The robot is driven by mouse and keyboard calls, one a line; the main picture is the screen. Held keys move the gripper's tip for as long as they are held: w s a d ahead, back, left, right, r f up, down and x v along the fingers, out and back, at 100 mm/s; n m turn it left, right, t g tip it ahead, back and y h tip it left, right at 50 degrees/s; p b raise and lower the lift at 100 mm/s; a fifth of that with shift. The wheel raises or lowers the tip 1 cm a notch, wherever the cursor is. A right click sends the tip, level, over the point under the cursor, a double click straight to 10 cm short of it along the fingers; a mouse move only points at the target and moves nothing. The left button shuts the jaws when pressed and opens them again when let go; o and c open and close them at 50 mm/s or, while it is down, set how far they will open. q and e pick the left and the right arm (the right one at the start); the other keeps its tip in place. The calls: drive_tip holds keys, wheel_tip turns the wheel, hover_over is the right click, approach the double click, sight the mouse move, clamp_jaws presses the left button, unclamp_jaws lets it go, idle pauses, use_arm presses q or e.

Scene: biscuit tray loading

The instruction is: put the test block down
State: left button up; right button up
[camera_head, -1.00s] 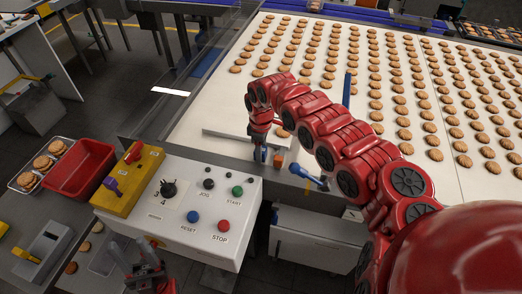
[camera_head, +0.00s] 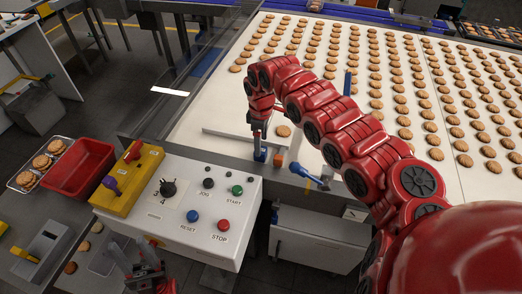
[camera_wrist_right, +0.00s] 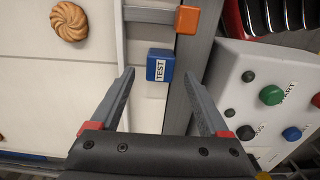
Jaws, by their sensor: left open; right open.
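The blue test block (camera_head: 260,154), with a white TEST label, rests on the front edge strip of the white table. In the right wrist view the test block (camera_wrist_right: 158,66) stands just beyond the fingertips, in line with the gap between them. My right gripper (camera_wrist_right: 159,76) is open and empty; in the head view the right gripper (camera_head: 260,143) hangs just above the block. My left gripper (camera_head: 146,272) is low at the bottom of the head view, over the left side, with its jaws partly out of clear sight.
An orange block (camera_head: 279,160) stands right of the test block, and a blue-handled tool (camera_head: 310,176) lies farther right. A control box (camera_head: 180,215) with buttons is in front on the left. Biscuits in rows cover the white table (camera_head: 225,112). A red bin (camera_head: 80,170) stands at left.

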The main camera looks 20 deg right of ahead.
wheel_tip(320, 180, up, 8)
drive_tip(key=b, duration=0.2)
idle(0.3)
